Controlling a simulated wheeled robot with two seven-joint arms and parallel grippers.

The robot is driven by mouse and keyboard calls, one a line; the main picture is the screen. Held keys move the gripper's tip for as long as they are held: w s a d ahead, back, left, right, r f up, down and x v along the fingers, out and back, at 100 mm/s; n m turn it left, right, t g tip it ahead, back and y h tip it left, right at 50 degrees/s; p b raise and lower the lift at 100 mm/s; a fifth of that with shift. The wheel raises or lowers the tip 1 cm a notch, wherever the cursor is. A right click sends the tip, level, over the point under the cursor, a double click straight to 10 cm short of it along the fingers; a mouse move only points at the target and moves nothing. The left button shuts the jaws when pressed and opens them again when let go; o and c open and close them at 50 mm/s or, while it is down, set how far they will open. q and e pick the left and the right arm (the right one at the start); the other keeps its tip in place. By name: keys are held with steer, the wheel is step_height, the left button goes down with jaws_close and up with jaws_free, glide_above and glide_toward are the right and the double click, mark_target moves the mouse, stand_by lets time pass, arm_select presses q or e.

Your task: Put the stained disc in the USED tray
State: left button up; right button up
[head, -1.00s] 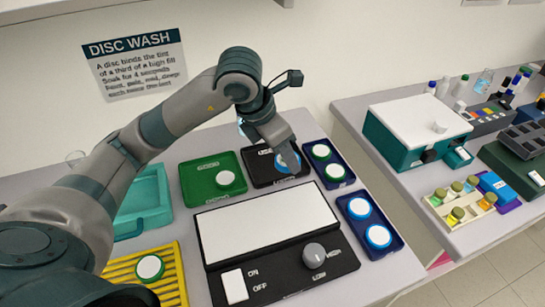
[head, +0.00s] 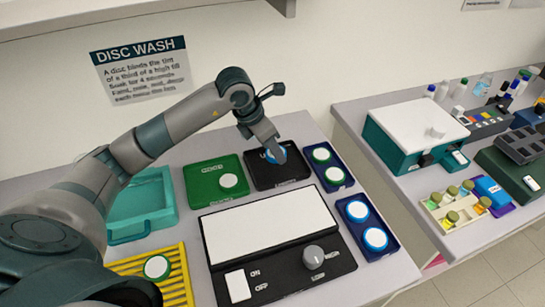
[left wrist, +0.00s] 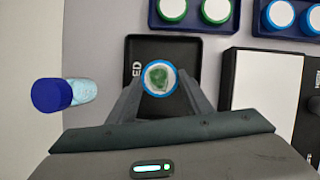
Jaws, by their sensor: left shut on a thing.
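The stained disc (left wrist: 160,77) has a blue rim and a green blotch on its white face. My left gripper (left wrist: 158,92) is shut on it, one finger on each side. In the left wrist view the disc is over the black USED tray (left wrist: 140,52). In the head view the tray (head: 292,176) stands behind the white panel, and my left gripper (head: 274,155) is over it, hiding most of the disc. I cannot tell whether the disc touches the tray floor. My right gripper is not in view.
A green tray (head: 205,190) with one white disc stands left of the black tray. Navy trays with green-rimmed (head: 335,187) and blue-rimmed discs (head: 389,251) stand to the right. A blue-capped bottle (left wrist: 52,95) is near the gripper in the left wrist view.

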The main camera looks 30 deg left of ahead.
mark_target(270, 154)
arm_select(q)
steer(key=shift+f+p, duration=0.9)
steer(key=shift+f, duration=1.1)
steer(key=shift+f, duration=0.1)
steer(key=shift+f, duration=0.1)
steer(key=o, duration=1)
steer(key=shift+r, duration=0.2)
